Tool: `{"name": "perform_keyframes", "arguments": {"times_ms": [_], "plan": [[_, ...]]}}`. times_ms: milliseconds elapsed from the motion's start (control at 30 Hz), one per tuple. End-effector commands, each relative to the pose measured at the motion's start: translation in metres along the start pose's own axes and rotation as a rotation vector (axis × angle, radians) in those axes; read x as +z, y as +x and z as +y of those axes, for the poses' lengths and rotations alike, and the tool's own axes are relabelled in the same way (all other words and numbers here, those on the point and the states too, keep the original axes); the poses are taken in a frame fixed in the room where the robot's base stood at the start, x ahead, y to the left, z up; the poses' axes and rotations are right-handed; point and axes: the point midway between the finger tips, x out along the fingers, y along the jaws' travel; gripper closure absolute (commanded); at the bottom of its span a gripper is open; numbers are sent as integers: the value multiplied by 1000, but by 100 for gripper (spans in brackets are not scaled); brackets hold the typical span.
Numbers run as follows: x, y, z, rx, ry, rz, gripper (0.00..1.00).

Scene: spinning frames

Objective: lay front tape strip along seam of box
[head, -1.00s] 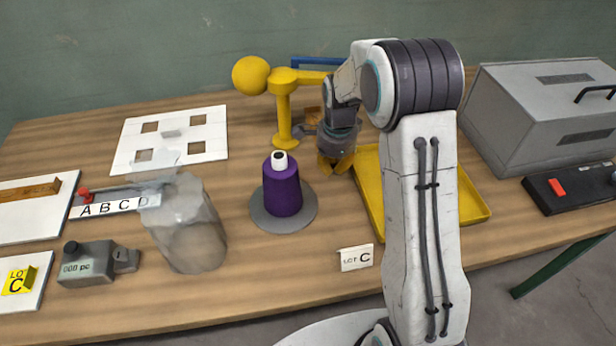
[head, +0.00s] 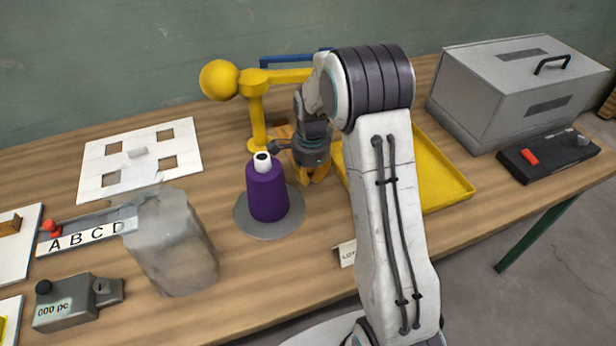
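My gripper (head: 313,174) points down just right of a purple cone of thread and at the left edge of a yellow tray. Its yellow fingertips are small and partly turned away, so I cannot tell whether they are open or shut, or hold anything. A small orange-brown piece (head: 284,132) shows behind my gripper, mostly hidden; I cannot tell whether it is a box. I cannot make out a tape strip or a box seam in the head view.
The purple cone (head: 266,192) stands upright on a grey disc. The yellow tray (head: 455,190) lies partly behind my arm. A yellow post with a ball (head: 219,80) stands behind. A grey case (head: 510,90), black switch box (head: 547,158), translucent grey lump (head: 172,245) and white holed board (head: 140,160) surround it.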

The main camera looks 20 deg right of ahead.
Motion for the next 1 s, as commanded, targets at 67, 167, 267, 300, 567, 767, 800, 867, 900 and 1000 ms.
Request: {"name": "perform_keyframes", "arguments": {"times_ms": [67,167,267,300,567,767,800,867,900,1000], "plan": [[0,1,0,0,0,0,100],[0,3,0,0,0,0,92],[0,2,0,0,0,0,83],[0,2,0,0,0,0,80],[0,2,0,0,0,0,70],[0,-3,0,-1,0,0,70],[0,-5,-1,-2,0,0,70],[0,-12,-1,-3,0,0,70],[0,-17,-1,-4,0,0,70],[0,-32,-1,-5,0,1,70]]}}
